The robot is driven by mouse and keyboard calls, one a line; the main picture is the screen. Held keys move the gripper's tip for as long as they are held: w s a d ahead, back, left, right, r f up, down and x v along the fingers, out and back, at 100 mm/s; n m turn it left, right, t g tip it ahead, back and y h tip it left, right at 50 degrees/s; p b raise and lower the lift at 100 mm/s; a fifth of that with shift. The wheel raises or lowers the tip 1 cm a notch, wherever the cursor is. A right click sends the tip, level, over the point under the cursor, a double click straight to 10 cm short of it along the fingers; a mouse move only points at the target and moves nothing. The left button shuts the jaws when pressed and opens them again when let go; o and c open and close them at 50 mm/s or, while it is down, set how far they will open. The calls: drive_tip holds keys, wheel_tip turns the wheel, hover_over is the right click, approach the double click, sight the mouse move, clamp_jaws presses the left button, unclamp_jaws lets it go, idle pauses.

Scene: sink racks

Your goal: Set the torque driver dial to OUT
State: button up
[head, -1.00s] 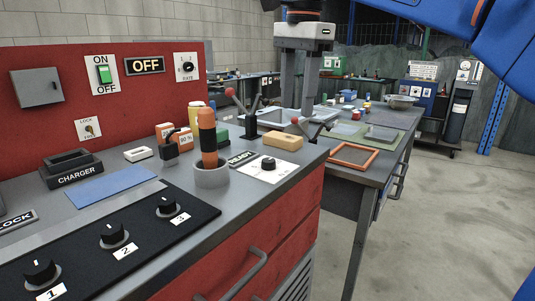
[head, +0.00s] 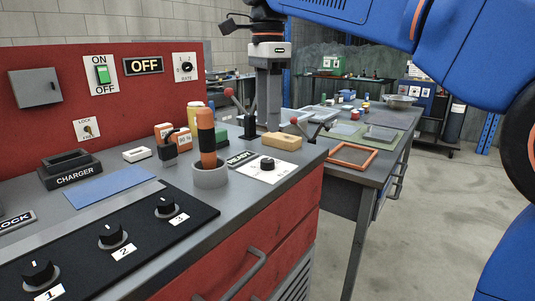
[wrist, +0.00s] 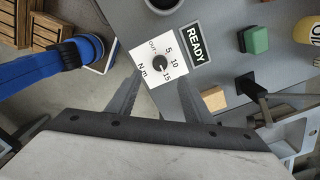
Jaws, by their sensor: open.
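The torque driver dial is a small black knob (head: 268,163) on a white plate beside the READY label. In the wrist view the knob (wrist: 160,63) sits on its plate marked OUT, 5, 10, 15 and N·m. I cannot tell for sure where its pointer stands. The orange and black driver (head: 207,140) stands upright in a grey cup (head: 211,176) left of the dial. My gripper (wrist: 161,77) is open and empty, its fingers spread to either side below the dial in the wrist view. In the head view it (head: 271,128) points down above the bench, behind the dial plate.
A yellow block (head: 282,142) lies close to the dial, just right of my right finger in the wrist view. Red-tipped levers (head: 294,122) stand behind it. A black panel with numbered knobs (head: 112,234) and a charger (head: 70,170) are at left. An orange frame (head: 352,156) lies at right.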

sight(268, 160)
wheel_tip(268, 160, down, 10)
drive_tip(key=shift+r, duration=0.15)
idle(0.3)
drive_tip(key=c, duration=1.1)
drive_tip(key=shift+o, duration=0.2)
